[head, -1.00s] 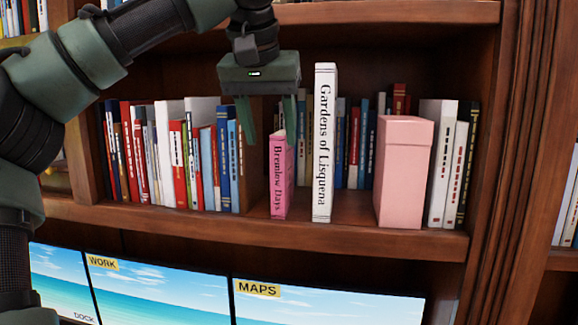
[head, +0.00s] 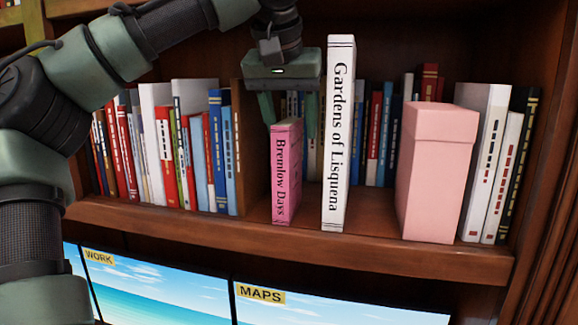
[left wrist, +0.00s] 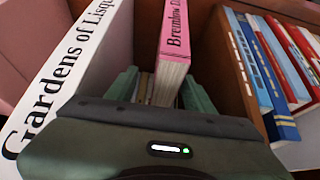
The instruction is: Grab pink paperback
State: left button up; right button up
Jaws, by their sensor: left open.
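The pink paperback (head: 287,172), titled "Bremlow Days", stands upright on the shelf, just left of the tall white book "Gardens of Lisquena" (head: 338,135). In the left wrist view the pink paperback (left wrist: 173,52) shows its spine and page edges between my two green fingers. My left gripper (head: 288,112) is open above and behind the top of the paperback, one finger on each side of it. The fingertips are partly hidden behind the book in the head view. I cannot tell whether a finger touches it. My right gripper is not in view.
A pink box (head: 437,170) stands on the shelf to the right. A wooden divider (head: 249,150) and a row of books (head: 165,150) are at the left. More books stand behind. Screens (head: 340,305) are below the shelf (head: 300,243).

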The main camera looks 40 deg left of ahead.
pick_arm(q)
jog(key=p+x, duration=0.1)
jog(key=x, duration=0.1)
jog(key=p+x, duration=0.1)
jog(key=x, duration=0.2)
jog(key=shift+s+a+f, duration=0.15)
jog(key=shift+a+f, duration=0.1)
jog(key=shift+a, duration=0.25)
jog(key=shift+d, duration=0.15)
jog(key=shift+c, duration=1)
jog(key=shift+s+r, duration=0.1)
jog(key=c, duration=0.5)
grip_shut()
